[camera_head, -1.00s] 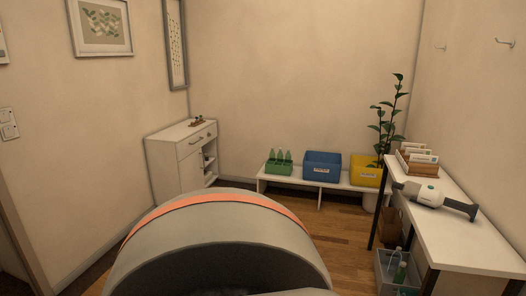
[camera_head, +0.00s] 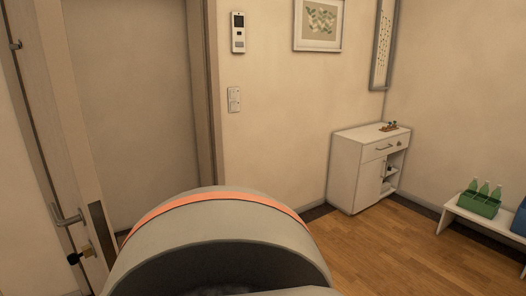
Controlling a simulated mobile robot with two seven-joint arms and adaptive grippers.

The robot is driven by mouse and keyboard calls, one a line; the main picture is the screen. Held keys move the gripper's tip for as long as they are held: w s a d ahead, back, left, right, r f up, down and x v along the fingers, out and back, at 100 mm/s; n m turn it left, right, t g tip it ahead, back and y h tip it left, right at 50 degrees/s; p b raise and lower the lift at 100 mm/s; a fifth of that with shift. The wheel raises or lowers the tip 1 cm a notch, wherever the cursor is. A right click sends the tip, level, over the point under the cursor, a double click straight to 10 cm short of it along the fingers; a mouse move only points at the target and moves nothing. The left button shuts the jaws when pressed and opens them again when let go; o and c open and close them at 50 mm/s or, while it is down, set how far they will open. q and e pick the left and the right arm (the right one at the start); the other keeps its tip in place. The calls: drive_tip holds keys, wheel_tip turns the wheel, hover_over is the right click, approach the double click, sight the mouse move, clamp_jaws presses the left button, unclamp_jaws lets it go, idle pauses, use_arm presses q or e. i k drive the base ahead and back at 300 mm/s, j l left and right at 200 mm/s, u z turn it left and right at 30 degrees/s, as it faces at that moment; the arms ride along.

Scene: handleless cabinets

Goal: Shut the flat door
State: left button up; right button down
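The flat door (camera_head: 60,150) stands open at the left of the head view, seen at a steep angle. It has a metal lever handle (camera_head: 67,215) and, below it, a lock with a key and dark fob (camera_head: 80,255). A dark plate shows on the door's edge. The doorway's right frame (camera_head: 203,100) is to the right of the leaf, and a plain beige surface shows through the opening. Neither of my grippers is in view. My own grey, orange-striped body part hides the bottom middle, including part of the doorway's foot.
An intercom (camera_head: 238,33) and switches (camera_head: 234,99) are on the wall right of the doorway. A white cabinet (camera_head: 347,172) stands in the corner. A low white bench (camera_head: 480,228) holds a green bottle crate (camera_head: 479,204). Wooden floor (camera_head: 375,250) before the cabinet is clear.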

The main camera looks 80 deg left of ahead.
sight(44, 59)
drive_tip(key=l+u, duration=0.1)
drive_tip(key=u, duration=3.85)
